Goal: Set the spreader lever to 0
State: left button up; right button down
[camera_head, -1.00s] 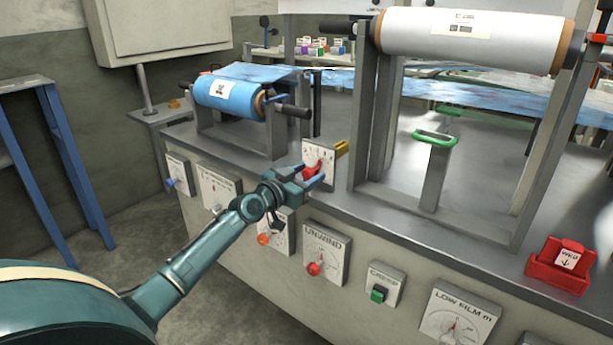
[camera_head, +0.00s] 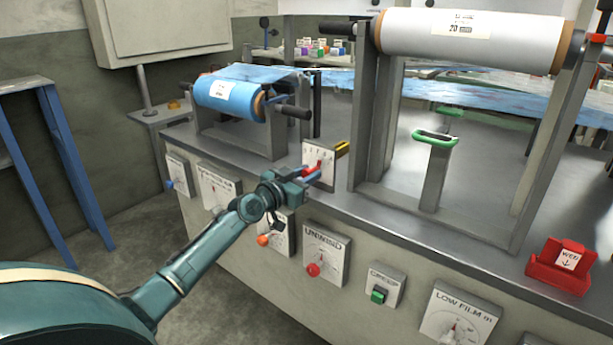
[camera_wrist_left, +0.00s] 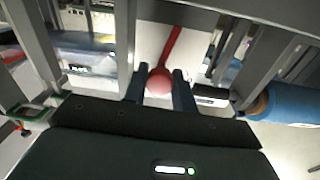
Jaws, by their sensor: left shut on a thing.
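The spreader lever is a red lever with a round knob, on a small upright white scale plate (camera_head: 323,160) on the bench top. In the head view the red lever (camera_head: 312,168) shows just at my left gripper's fingers. In the left wrist view the red knob (camera_wrist_left: 159,82) sits between the two dark blue fingers, with its red stem running up to the plate. My left gripper (camera_head: 308,174) is shut on this knob. The scale's figures are too small to read. My right gripper is not in view.
A blue film roll (camera_head: 230,97) stands behind to the left, a large white roll (camera_head: 470,37) on a tall frame to the right. A green-topped post (camera_head: 434,138) and a red holder (camera_head: 560,267) are on the bench. Several knobs line the front, including the unwind dial (camera_head: 326,252).

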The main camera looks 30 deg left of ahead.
pick_arm(q)
jog(key=shift+a+f+n+b, duration=0.1)
jog(key=shift+a+n+b, duration=0.25)
jog(key=shift+n+b, duration=0.35)
jog(key=shift+w+a+f+n+b, duration=0.1)
jog(key=shift+a+n+b, duration=0.35)
jog(key=shift+n, duration=0.75)
jog(key=shift+s+a+f+n+b, duration=0.1)
jog(key=shift+a+n+b, duration=0.35)
jog(key=shift+n, duration=0.75)
jog(key=shift+w+a+n+b, duration=0.1)
jog(key=shift+a+n+b, duration=0.35)
jog(key=shift+n, duration=0.75)
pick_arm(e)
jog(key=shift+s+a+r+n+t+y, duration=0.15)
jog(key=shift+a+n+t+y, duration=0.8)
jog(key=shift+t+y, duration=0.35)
pick_arm(q)
jog(key=o, duration=1)
